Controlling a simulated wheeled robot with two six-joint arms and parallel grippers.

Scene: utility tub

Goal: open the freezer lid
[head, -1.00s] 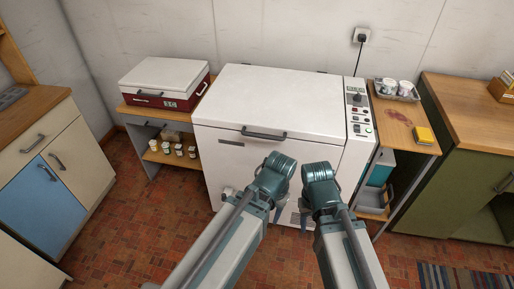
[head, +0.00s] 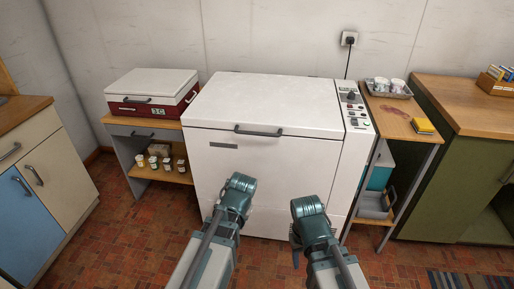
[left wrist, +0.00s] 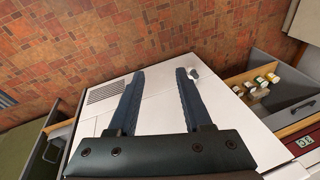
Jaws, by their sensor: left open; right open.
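The white chest freezer (head: 262,176) stands against the wall. Its flat lid (head: 270,98) is closed, with a dark bar handle (head: 258,131) at the front edge. My left gripper (left wrist: 160,72) is open and empty in the left wrist view, with part of the freezer's white body between and beyond its fingers. In the head view my left wrist (head: 237,193) is in front of the freezer, below the handle and apart from it. My right gripper (head: 297,256) is open, lower and further right; its fingers are mostly hidden behind its wrist.
A red-and-white cooler box (head: 151,95) sits on a side table at left. A control panel (head: 353,108) is on the freezer's right. A wooden stand (head: 398,118) holds a tray of cups and a yellow item. A green cabinet (head: 460,150) is at far right. Open floor lies in front.

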